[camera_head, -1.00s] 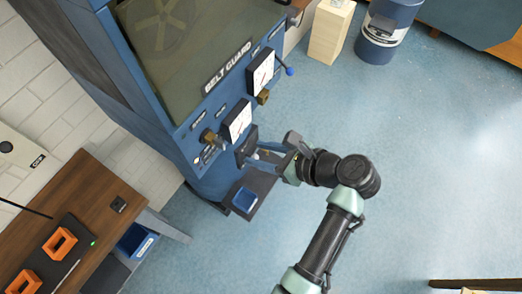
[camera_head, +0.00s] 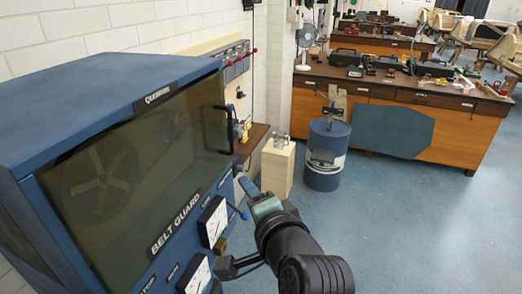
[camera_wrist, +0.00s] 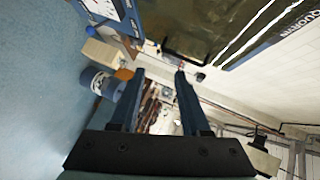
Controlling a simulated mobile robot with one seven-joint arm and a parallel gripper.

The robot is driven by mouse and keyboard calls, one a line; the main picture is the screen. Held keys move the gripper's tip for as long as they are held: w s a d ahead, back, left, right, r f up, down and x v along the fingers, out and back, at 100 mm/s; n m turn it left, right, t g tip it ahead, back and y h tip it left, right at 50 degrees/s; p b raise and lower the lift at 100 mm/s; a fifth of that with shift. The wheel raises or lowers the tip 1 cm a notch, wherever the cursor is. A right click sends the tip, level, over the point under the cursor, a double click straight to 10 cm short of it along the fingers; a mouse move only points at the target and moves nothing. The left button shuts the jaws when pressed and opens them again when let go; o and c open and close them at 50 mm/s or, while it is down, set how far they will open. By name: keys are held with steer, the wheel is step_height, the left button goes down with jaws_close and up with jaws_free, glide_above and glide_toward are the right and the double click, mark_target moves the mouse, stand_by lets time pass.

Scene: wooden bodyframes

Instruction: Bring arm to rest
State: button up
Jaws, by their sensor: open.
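My arm (camera_head: 290,245) rises at the lower middle of the head view, beside the front panel of the blue belt-guard machine (camera_head: 110,90). My gripper (camera_wrist: 159,75) shows in the wrist view with its two dark fingers apart and nothing held between them. In the head view the gripper end is small and partly hidden by my own wrist, close to the machine's gauges. In the wrist view the machine's panel (camera_wrist: 115,14) and dark window show beyond the fingers at the top, apart from them as far as I can tell.
A blue drum (camera_head: 325,155) and a pale wooden block (camera_head: 277,168) stand on the floor beyond my arm. A workbench (camera_head: 400,100) with several tools on it is further back. The blue floor (camera_head: 425,230) at right is clear.

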steer(key=s+d+r+n+t+h+b, duration=0.1)
steer(key=s+r+n+t+b, duration=0.2)
steer(key=r, duration=0.7)
steer(key=s+d+r+n+t+h+b, duration=0.15)
steer(key=r+n+t, duration=0.3)
steer(key=r, duration=0.45)
steer(key=s+r+n+t+h, duration=0.2)
steer(key=s+r+n+t, duration=0.2)
steer(key=s+r, duration=0.6)
steer(key=shift+s+a+r+t+b, duration=0.3)
steer(key=shift+s+r+t+b, duration=0.1)
steer(key=shift+s+t, duration=0.55)
steer(key=shift+w+f+h, duration=0.1)
steer(key=shift+w+h, duration=0.1)
steer(key=shift+h, duration=0.05)
